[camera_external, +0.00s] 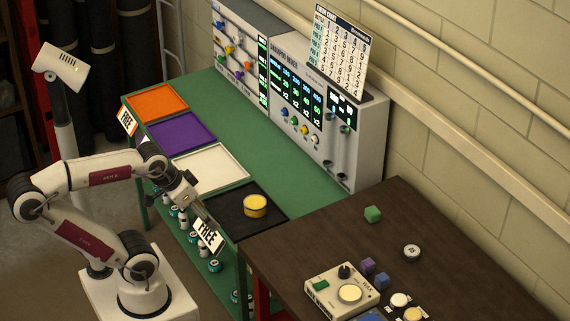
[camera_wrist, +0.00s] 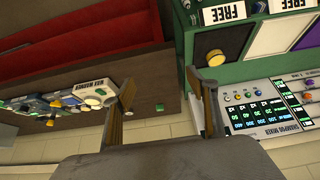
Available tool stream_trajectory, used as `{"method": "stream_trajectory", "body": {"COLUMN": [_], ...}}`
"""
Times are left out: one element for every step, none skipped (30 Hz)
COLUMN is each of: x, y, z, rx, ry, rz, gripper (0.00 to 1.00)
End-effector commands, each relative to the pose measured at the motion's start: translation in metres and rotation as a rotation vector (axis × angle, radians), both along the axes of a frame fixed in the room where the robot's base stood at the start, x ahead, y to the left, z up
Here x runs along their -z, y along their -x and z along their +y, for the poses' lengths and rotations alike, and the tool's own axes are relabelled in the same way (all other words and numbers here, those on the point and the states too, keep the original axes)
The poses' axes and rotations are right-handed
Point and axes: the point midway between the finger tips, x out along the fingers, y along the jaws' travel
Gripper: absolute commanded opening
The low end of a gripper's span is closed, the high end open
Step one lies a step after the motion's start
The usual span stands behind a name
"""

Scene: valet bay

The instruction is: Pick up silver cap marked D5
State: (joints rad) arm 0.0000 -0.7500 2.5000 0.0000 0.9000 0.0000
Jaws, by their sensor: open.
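A silver-grey round cap (camera_external: 412,251) with a dark mark on top lies on the dark brown table, right of the green cube. The mark is too small to read surely. My gripper (camera_external: 203,211) is open and empty, above the front edge of the green bench and well left of the cap. In the wrist view my gripper (camera_wrist: 166,95) shows two spread fingers with nothing between them.
A yellow cap (camera_external: 255,206) sits on the bench's black tray. A tall mixer panel (camera_external: 325,115) stands behind. The brown table's far right is clear.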

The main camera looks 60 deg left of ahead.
Motion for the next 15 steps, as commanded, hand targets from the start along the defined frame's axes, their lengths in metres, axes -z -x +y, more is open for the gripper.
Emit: {"method": "stream_trajectory", "body": {"x": [0.0, 0.0, 0.0, -0.001, -0.001, -0.002, -0.003, -0.004, -0.005, -0.006, -0.008, -0.009, -0.012, -0.014, -0.016], "y": [0.0, 0.0, -0.001, -0.002, -0.003, -0.005, -0.007, -0.01, -0.015, -0.019, -0.023, -0.03, -0.036, -0.043, -0.052], "z": [0.0, 0.0, 0.0, 0.001, 0.001, 0.002, 0.003, 0.004, 0.005, 0.006, 0.007, 0.01, 0.011, 0.013, 0.015], "rx": [0.0, 0.001, 0.003, 0.005, 0.01, 0.017, 0.024, 0.034, 0.05, 0.064, 0.081, 0.105, 0.126, 0.148, 0.181], "ry": [0.0, 0.0, -0.003, -0.005, -0.01, -0.017, -0.024, -0.034, -0.048, -0.061, -0.077, -0.102, -0.121, -0.143, -0.174], "rz": [0.0, 0.0, -0.001, -0.002, -0.003, -0.006, -0.009, -0.013, -0.019, -0.023, -0.029, -0.037, -0.044, -0.052, -0.063], "gripper": [0.58, 0.58, 0.58, 0.58, 0.58, 0.58, 0.58, 0.58, 0.58, 0.58, 0.58, 0.58, 0.58, 0.58, 0.58]}}
